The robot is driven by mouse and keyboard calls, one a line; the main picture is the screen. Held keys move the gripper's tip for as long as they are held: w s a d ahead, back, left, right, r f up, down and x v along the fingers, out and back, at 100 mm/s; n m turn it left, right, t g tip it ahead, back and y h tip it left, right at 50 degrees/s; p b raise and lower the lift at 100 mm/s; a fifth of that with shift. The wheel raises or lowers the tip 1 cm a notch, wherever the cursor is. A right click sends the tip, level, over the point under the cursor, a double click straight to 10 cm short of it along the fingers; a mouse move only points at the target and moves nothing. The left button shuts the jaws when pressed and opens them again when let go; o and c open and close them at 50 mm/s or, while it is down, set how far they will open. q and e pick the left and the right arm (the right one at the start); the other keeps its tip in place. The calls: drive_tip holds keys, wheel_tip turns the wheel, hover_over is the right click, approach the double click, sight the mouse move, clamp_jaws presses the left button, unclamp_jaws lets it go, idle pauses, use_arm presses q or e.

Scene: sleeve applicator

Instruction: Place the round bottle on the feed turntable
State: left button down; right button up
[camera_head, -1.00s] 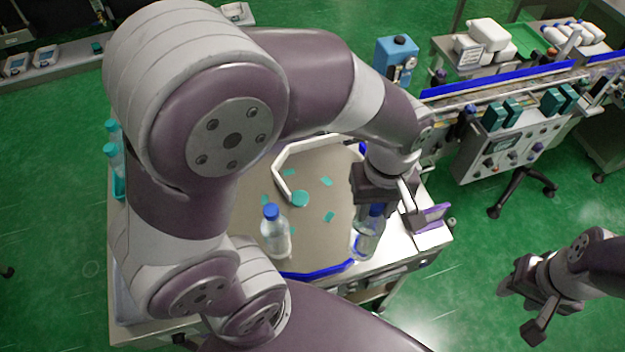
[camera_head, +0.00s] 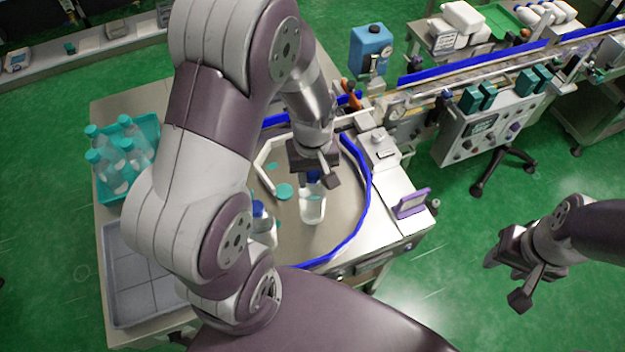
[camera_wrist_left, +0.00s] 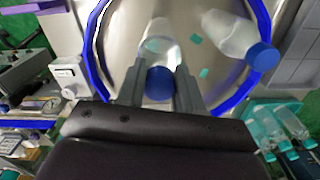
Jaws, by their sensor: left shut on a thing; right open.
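My left gripper (camera_head: 316,176) is shut on the blue cap of a clear round bottle (camera_head: 312,206), which is upright over the turntable (camera_head: 328,238). In the left wrist view the bottle (camera_wrist_left: 159,45) hangs between the fingers (camera_wrist_left: 160,88). I cannot tell whether its base touches the surface. A second clear bottle (camera_head: 264,229) with a blue cap stands on the turntable, partly hidden by my left arm; the left wrist view shows it (camera_wrist_left: 229,33) too. My right gripper (camera_head: 510,276) is open and empty at the right, over the green floor.
A blue rail (camera_head: 360,183) edges the turntable, and a white guide (camera_head: 265,172) bends over it. A teal tray (camera_head: 152,130) with several bottles stands at the left, above an empty grey tray (camera_head: 140,285). A conveyor (camera_head: 440,85) runs off at the back right.

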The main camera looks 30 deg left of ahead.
sight(313, 185)
use_arm(q)
wheel_tip(313, 185, down, 3)
drive_tip(key=shift+f+p, duration=0.2)
drive_tip(key=shift+p, duration=0.15)
drive_tip(key=shift+f, duration=0.25)
drive_tip(key=c, duration=0.8)
unclamp_jaws()
drive_tip(key=shift+s, duration=0.1)
drive_tip(key=shift+o, duration=0.3)
